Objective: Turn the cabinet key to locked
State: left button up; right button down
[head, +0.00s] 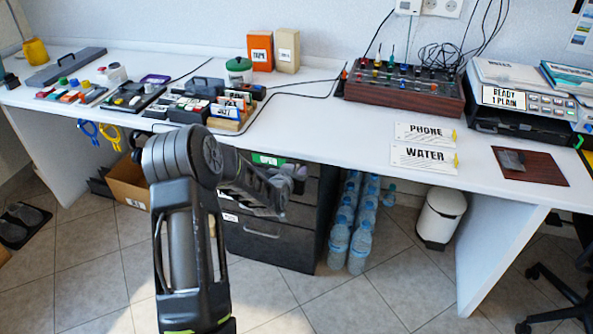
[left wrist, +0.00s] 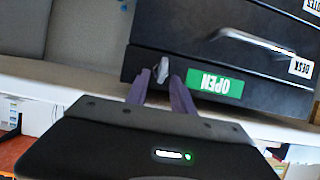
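The dark drawer cabinet (head: 268,243) stands under the desk. It shows upside down in the left wrist view (left wrist: 255,55), with a green OPEN label (left wrist: 215,82). A small silver key (left wrist: 162,70) is at the cabinet's edge beside that label. My left gripper (head: 285,186) is in front of the cabinet's upper part. In the left wrist view its two fingers (left wrist: 160,88) are apart, pointing at the key, which appears between their tips. I cannot tell whether they touch it. The key is hidden in the head view. My right gripper is not in view.
The white desk (head: 330,130) overhangs the cabinet. Water bottles (head: 357,225) stand just right of the cabinet, and a white bin (head: 440,217) stands farther right. A cardboard box (head: 128,182) is to the left. A drawer handle (left wrist: 250,42) shows near the key.

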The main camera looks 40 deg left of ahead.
pick_arm(q)
jog(key=shift+w+a+f, duration=0.2)
jog(key=shift+w, duration=0.25)
jog(key=shift+c, duration=0.2)
grip_shut()
